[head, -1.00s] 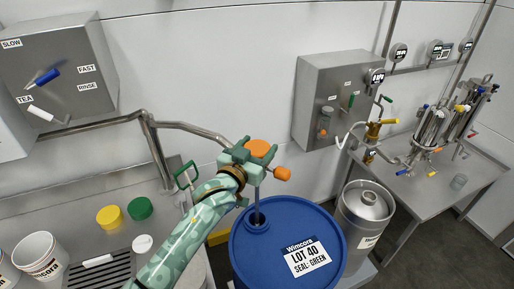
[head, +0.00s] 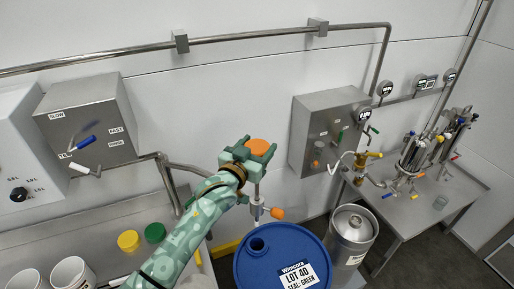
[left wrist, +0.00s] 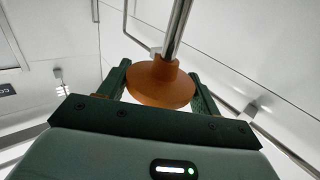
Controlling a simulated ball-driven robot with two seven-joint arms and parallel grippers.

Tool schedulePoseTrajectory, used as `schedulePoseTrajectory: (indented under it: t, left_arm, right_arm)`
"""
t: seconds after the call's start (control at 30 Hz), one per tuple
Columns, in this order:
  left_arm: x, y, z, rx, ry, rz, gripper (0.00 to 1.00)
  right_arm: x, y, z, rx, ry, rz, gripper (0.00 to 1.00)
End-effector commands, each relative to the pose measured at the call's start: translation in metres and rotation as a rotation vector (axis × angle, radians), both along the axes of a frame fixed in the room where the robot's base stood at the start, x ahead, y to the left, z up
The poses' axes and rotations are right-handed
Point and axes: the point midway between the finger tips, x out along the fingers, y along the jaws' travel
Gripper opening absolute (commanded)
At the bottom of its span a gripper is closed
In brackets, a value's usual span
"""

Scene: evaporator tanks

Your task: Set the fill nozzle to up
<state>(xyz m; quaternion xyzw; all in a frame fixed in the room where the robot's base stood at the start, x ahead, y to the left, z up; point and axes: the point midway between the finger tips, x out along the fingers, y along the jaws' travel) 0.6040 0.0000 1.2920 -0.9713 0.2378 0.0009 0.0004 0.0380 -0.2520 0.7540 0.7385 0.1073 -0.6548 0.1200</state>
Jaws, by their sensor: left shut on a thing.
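My left gripper (head: 256,157) is shut on the orange round grip (head: 257,145) of the fill nozzle, above the blue drum (head: 250,272). Below the jaws, the nozzle's metal rod (head: 257,188) runs down to a silver valve body (head: 257,208) with an orange handle (head: 277,213) pointing right. The nozzle's lower end is above the drum's open bung hole (head: 257,244) and apart from it. In the left wrist view the orange grip (left wrist: 160,88) sits between the green fingers with the metal rod (left wrist: 178,30) beyond. My right gripper is out of view.
A steel keg (head: 351,235) stands right of the drum. A wall box (head: 325,130) is behind, and a steel table (head: 420,205) with valves is at right. A yellow cap (head: 128,240) and green cap (head: 155,232) lie on the left counter.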

Motion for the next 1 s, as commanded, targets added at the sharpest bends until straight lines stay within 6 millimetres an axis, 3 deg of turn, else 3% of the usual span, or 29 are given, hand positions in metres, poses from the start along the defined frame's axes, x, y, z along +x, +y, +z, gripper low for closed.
schedulePoseTrajectory:
  t: [0.03,0.3,0.87,0.9,0.97,1.0]
  left_arm:
    - [0.001,0.000,0.030,-0.006,-0.009,-0.001,0.23]
    - [0.001,0.000,0.072,-0.006,-0.008,0.000,0.23]
    - [0.001,0.000,0.083,-0.009,-0.012,0.000,0.23]
    - [0.001,0.000,0.083,-0.009,-0.012,0.000,0.72]
    - [0.001,0.000,0.083,-0.008,-0.011,0.000,0.86]
    - [0.001,0.000,0.082,-0.007,-0.010,0.000,0.86]
  right_arm:
    - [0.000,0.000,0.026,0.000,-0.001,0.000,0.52]
    - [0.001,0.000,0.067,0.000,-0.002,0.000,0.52]
    - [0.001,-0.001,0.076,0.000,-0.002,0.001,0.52]
    - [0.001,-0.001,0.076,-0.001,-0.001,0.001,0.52]
    - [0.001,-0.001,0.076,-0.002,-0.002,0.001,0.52]
    - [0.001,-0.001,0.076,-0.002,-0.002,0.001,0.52]
